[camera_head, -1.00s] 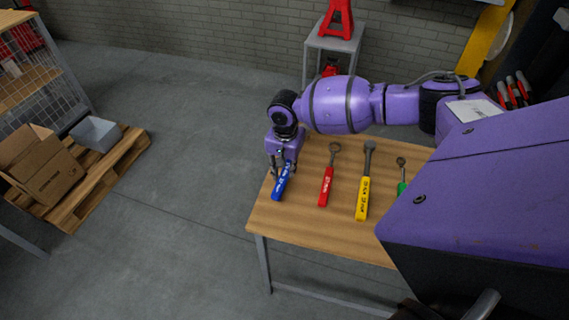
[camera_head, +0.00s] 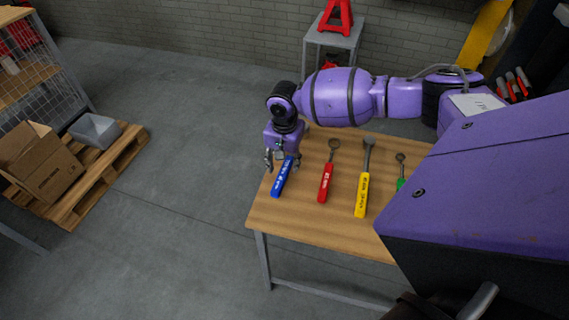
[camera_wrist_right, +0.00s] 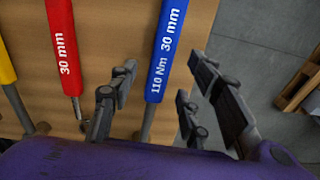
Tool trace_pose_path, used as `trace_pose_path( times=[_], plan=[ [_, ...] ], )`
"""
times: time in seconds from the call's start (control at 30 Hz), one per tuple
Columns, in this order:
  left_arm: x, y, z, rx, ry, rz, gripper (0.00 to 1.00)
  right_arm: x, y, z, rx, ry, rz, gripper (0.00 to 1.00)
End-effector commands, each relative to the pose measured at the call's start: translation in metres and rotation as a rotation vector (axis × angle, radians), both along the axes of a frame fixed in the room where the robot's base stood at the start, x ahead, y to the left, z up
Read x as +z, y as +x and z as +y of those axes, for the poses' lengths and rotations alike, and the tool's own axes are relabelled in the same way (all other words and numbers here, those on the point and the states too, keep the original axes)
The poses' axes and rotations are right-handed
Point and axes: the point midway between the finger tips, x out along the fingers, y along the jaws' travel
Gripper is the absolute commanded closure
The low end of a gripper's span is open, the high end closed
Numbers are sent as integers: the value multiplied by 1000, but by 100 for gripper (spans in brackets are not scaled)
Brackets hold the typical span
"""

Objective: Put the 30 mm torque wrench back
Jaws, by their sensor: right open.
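The blue torque wrench (camera_head: 284,177), marked 110 Nm 30 mm, lies on the wooden table (camera_head: 300,232) near its left edge. In the right wrist view its blue handle (camera_wrist_right: 167,45) points away and its grey shaft runs down between my fingers. My right gripper (camera_head: 282,161) is open over the wrench, one finger on each side. In the right wrist view the gripper (camera_wrist_right: 165,88) shows gaps between the fingers and the wrench. The wrench's head is hidden beneath the gripper. My left gripper is out of view.
A red wrench (camera_head: 325,183), also marked 30 mm, lies to the right, then a yellow wrench (camera_head: 362,195) and a partly hidden green one (camera_head: 400,184). A pallet (camera_head: 107,178) with a cardboard box (camera_head: 42,165) and a grey bin (camera_head: 96,131) stands at left.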

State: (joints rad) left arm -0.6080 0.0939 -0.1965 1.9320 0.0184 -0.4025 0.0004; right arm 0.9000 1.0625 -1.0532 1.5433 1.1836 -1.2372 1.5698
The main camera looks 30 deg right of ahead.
Motion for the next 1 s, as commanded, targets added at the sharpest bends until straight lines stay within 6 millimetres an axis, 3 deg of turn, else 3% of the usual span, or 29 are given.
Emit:
trace_pose_path(
  times=[0.3, 0.5, 1.0],
  plan=[
    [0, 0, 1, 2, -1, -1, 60, 69, -1, 1, 0, -1, -7, 56],
    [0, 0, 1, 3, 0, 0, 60, 98, -3, 2, 0, 0, -4, 56],
    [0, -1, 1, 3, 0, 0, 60, 106, -4, 3, 0, 0, -4, 56]
  ],
)
